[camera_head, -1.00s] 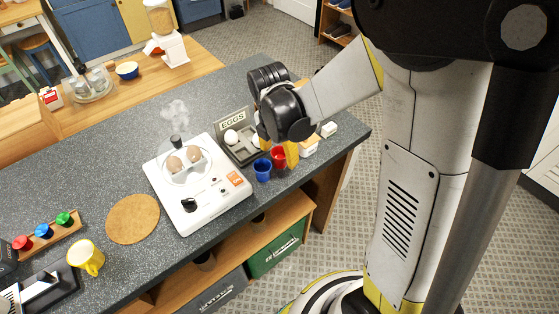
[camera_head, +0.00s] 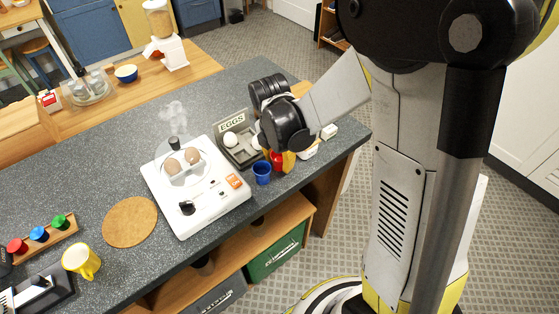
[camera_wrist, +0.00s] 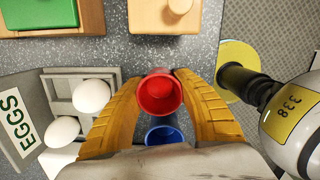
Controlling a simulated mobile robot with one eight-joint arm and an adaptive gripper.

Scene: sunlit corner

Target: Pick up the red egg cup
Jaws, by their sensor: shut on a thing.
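The red egg cup (camera_wrist: 159,94) stands between the two yellow fingers of my gripper (camera_wrist: 158,105) in the wrist view, with a finger against each side. My gripper is shut on it. In the head view the red egg cup (camera_head: 276,160) is partly covered by my gripper (camera_head: 280,160), at the counter's right part. The blue egg cup (camera_head: 262,171) stands just to its left, and in the wrist view the blue egg cup (camera_wrist: 163,135) is right below it. I cannot tell whether the red cup touches the counter.
The egg tray (camera_head: 245,153) with white eggs lies close to my gripper. The white egg cooker (camera_head: 215,206) with brown eggs stands left of the blue cup. A cork mat (camera_head: 130,222) and a yellow mug (camera_head: 82,259) are further left. The counter edge is close in front.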

